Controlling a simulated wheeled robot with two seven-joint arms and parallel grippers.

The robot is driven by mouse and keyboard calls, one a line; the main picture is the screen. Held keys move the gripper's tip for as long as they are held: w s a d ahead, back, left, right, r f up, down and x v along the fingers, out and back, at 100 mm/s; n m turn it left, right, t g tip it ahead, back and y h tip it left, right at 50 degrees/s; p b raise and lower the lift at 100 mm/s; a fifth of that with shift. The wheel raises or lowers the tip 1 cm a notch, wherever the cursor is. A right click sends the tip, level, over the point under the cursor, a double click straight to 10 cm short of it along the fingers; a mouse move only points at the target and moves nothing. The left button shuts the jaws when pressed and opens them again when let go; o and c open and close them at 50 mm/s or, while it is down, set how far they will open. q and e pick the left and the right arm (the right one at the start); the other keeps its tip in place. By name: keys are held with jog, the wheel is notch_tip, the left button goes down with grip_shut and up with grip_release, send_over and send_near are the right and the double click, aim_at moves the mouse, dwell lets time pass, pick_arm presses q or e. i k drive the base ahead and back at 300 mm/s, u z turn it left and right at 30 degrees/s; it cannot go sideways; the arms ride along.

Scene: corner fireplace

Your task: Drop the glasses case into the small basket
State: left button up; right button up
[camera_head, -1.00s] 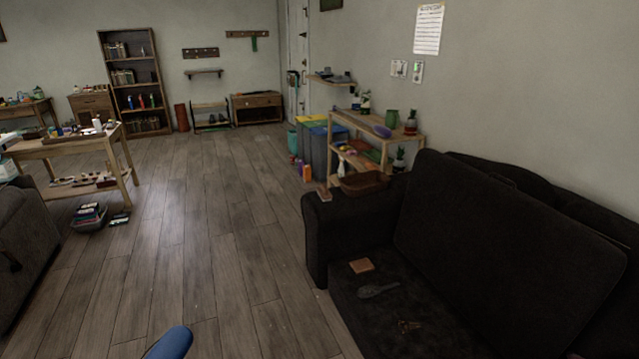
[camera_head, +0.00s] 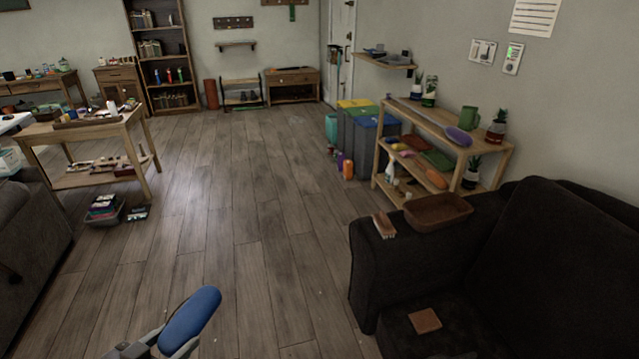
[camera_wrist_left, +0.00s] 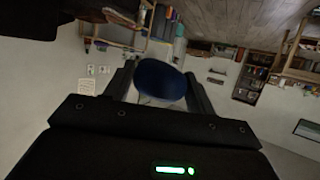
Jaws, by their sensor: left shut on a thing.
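The blue glasses case (camera_head: 190,318) is a smooth, long oval at the bottom of the head view. My left gripper (camera_head: 166,342) is shut on its lower end and holds it up in front of the floor. In the left wrist view the case (camera_wrist_left: 160,82) sits end-on between the fingers. The small brown basket (camera_head: 438,223) rests on the sofa arm, to the right of and farther off than the gripper. It looks empty from here. My right gripper is not in view.
The dark sofa (camera_head: 520,265) fills the right side. A brush-like block (camera_head: 384,225) lies beside the basket, and a brown square (camera_head: 425,320) lies on the seat. A wooden shelf (camera_head: 495,148) stands behind the sofa arm. The floor (camera_head: 235,220) in the middle is clear.

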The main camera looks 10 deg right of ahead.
aim_at(434, 220)
jog(key=i, duration=1.35)
jog(key=z, duration=2.8)
